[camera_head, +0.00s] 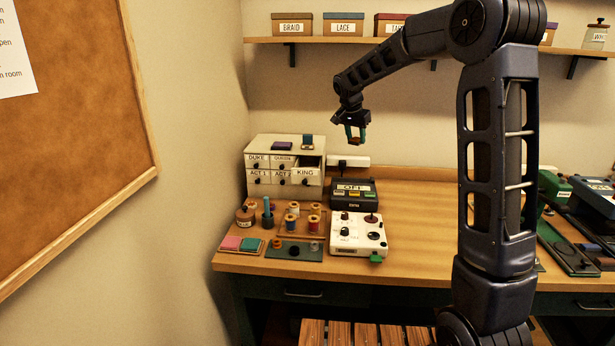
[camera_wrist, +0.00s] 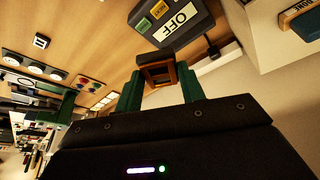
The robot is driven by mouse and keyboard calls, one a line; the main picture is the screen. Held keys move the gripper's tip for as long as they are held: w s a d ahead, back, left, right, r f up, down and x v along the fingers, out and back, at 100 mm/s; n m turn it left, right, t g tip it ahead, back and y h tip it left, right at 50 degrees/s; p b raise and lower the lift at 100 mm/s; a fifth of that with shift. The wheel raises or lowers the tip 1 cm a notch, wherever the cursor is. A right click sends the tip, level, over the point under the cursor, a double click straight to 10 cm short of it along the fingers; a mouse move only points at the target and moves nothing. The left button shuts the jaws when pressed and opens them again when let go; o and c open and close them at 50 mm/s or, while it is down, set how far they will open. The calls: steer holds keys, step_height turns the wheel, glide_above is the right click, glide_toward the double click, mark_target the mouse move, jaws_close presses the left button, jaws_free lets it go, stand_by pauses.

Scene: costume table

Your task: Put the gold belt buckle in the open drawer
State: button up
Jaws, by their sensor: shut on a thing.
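A small square orange-brown frame, which I take for the gold belt buckle (camera_wrist: 157,72), sits between the green fingertips of my gripper (camera_wrist: 160,88) in the wrist view. In the head view my gripper (camera_head: 356,134) is shut on it, high above the table, right of and above the white drawer cabinet (camera_head: 257,149). The cabinet stands at the table's back left. Its top right drawer, labelled KING (camera_head: 305,173), is pulled out with a dark opening. The inside of this drawer is too dark to make out. The other drawers look shut.
A dark console marked OFF (camera_head: 354,192) stands right of the cabinet, with a white control box (camera_head: 357,234) in front. Several thread spools (camera_head: 291,224) and colored pads (camera_head: 241,243) crowd the left front. The table (camera_head: 417,217) is clear right of the console. A shelf (camera_head: 352,40) runs above.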

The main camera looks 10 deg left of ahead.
steer(key=w+a+r+n+y, duration=0.1)
steer(key=a+r+n, duration=0.2)
steer(key=a, duration=0.6)
steer(key=w+a+r+n+y, duration=0.1)
steer(key=a+r+n, duration=0.15)
steer(key=a, duration=0.65)
steer(key=shift+n+t, duration=0.25)
steer(key=shift+t, duration=0.15)
step_height(320, 180, down, 20)
steer(key=shift+f, duration=0.1)
steer(key=shift+f, duration=0.1)
steer(key=o, duration=0.7)
